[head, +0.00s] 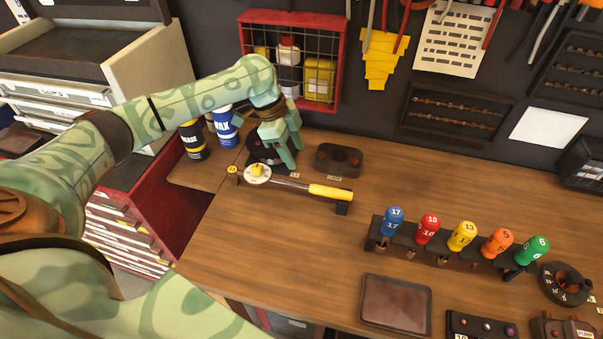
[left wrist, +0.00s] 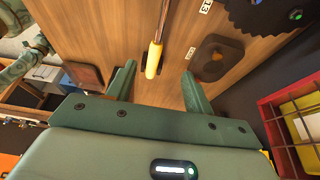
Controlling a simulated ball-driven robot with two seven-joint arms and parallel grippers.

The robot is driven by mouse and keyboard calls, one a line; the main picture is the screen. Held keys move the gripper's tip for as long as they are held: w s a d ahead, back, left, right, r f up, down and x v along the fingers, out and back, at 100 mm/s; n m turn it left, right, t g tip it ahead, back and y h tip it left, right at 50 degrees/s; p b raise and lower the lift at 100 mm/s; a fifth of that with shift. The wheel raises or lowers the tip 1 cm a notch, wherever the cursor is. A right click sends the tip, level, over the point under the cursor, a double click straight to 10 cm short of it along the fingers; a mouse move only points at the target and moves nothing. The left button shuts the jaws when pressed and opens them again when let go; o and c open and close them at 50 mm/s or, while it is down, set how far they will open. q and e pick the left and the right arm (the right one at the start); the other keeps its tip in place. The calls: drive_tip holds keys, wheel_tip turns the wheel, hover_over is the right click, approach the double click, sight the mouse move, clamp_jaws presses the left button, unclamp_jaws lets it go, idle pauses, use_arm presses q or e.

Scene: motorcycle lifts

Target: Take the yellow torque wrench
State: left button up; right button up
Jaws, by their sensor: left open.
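The yellow torque wrench (head: 331,192) lies across small rests on the wooden bench, its yellow handle to the right and a dial with a yellow knob (head: 257,171) toward its left end. My left gripper (head: 289,158) is open and empty, fingers pointing down, just behind the wrench shaft and left of the handle in the head view. In the left wrist view the yellow handle (left wrist: 154,60) shows between the open fingers (left wrist: 158,72), touching neither as far as I can tell. The right gripper is not in view.
A dark holder (head: 338,158) stands behind the wrench. A red wire cage (head: 291,58) hangs on the wall behind my left gripper. A rack of coloured numbered drivers (head: 455,248) and a brown tray (head: 396,304) are to the right. Bench between wrench and rack is clear.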

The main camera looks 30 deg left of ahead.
use_arm(q)
drive_tip(key=b, duration=0.1)
approach(314, 192)
drive_tip(key=shift+w+a+f, duration=0.25)
drive_tip(key=shift+w+f, duration=0.25)
drive_tip(key=shift+f, duration=0.05)
drive_tip(key=shift+w+a+f, duration=0.25)
drive_tip(key=shift+w+f, duration=0.25)
drive_tip(key=shift+f, duration=0.1)
drive_tip(key=b+x, duration=0.1)
drive_tip(key=x, duration=0.3)
drive_tip(key=shift+w+d+f, duration=0.1)
drive_tip(key=shift+f, duration=0.05)
drive_tip(key=x, duration=0.5)
drive_tip(key=shift+s+d+f+b, duration=0.3)
drive_tip(key=shift+s+b, duration=0.05)
drive_tip(key=shift+b, duration=0.05)
drive_tip(key=shift+r, duration=0.1)
clamp_jaws()
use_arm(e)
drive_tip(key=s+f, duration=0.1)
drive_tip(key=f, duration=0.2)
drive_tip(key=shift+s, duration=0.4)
